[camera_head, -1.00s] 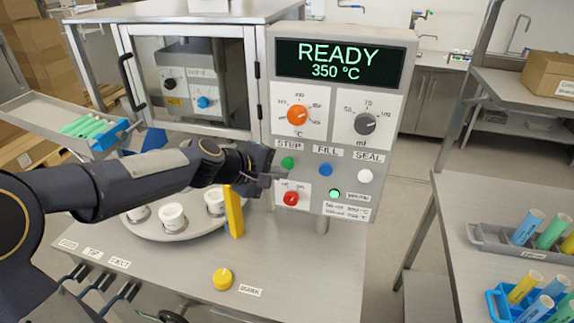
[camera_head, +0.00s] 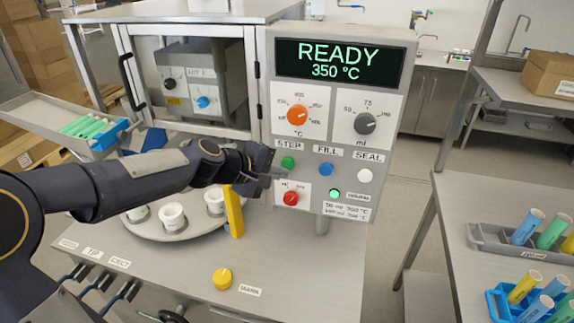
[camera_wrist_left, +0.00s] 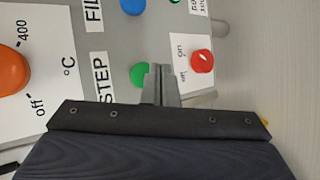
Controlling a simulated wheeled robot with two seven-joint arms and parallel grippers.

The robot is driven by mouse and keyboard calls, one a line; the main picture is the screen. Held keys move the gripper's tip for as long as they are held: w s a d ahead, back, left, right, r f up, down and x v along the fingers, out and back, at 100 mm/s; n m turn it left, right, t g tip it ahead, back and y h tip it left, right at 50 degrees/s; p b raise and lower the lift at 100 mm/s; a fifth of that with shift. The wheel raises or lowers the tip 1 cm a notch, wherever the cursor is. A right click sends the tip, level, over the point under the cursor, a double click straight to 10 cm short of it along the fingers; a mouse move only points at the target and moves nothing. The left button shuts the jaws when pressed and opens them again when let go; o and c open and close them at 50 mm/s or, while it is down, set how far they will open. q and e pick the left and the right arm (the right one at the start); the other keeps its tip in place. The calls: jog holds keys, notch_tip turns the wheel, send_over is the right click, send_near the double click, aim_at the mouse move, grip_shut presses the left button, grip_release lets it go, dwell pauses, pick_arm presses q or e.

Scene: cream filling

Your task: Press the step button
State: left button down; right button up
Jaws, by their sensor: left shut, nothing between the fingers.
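The green step button (camera_head: 288,162) sits on the control panel under the STEP label (camera_head: 289,145). My left gripper (camera_head: 279,172) is just in front of the panel, beside and slightly below the button. In the left wrist view the shut, empty fingertips (camera_wrist_left: 160,72) overlap the right edge of the green button (camera_wrist_left: 141,75). I cannot tell whether they touch it. The display (camera_head: 340,64) reads READY 350 °C. My right gripper is not in view.
The blue fill button (camera_head: 326,169), white seal button (camera_head: 365,175) and red knob (camera_head: 291,198) are close by on the panel. A yellow post (camera_head: 234,213) and a turntable (camera_head: 152,231) with white cups stand below my left arm.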

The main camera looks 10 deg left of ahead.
pick_arm(q)
jog(key=shift+w, duration=0.15)
dwell(0.6)
jog(key=shift+w, duration=0.3)
jog(key=shift+w, duration=0.5)
dwell(0.7)
jog(key=shift+s, duration=1.05)
jog(key=s+b, duration=0.1)
jog(key=s, duration=0.3)
jog(key=shift+s+a, duration=0.1)
jog(key=shift+s, duration=0.3)
